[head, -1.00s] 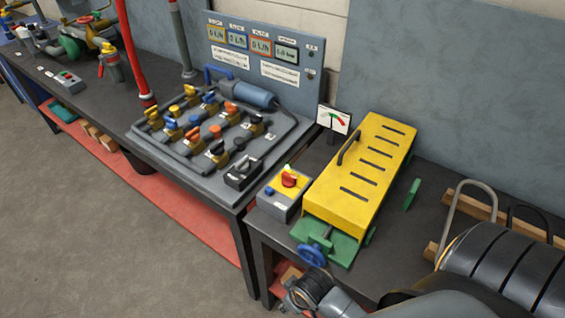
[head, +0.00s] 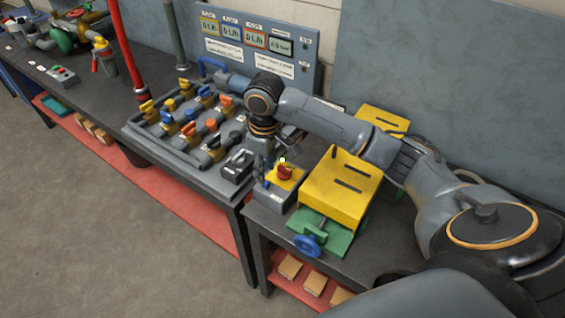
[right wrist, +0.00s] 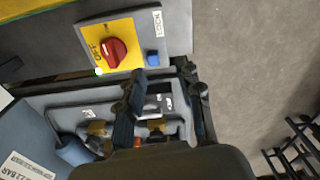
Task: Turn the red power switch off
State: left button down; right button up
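The red power switch (head: 285,172) is a rotary knob on a yellow plate on top of a grey box (head: 272,200). In the right wrist view the red knob (right wrist: 114,51) shows uncovered, with lettering beside it and a lit green lamp (right wrist: 98,71) at the plate's corner. My right gripper (head: 266,178) hangs pointing down just left of the knob, over the box's left side. In the right wrist view its two fingers (right wrist: 165,80) are apart with nothing between them, and not touching the knob. My left gripper is out of view.
A blue button (right wrist: 152,58) sits beside the yellow plate. A yellow slotted cover (head: 340,190) on a green base with a blue handwheel (head: 307,244) stands close at right. A valve board (head: 190,130) with several coloured handles lies at left.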

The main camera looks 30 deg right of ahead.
notch_tip(320, 180, up, 8)
jog(key=m, duration=0.2)
send_over(283, 167)
jog(key=shift+g, duration=0.3)
notch_tip(283, 167, down, 14)
jog(key=shift+r+p, duration=0.25)
jog(key=shift+p, duration=0.55)
jog(key=shift+w, duration=0.1)
grip_shut()
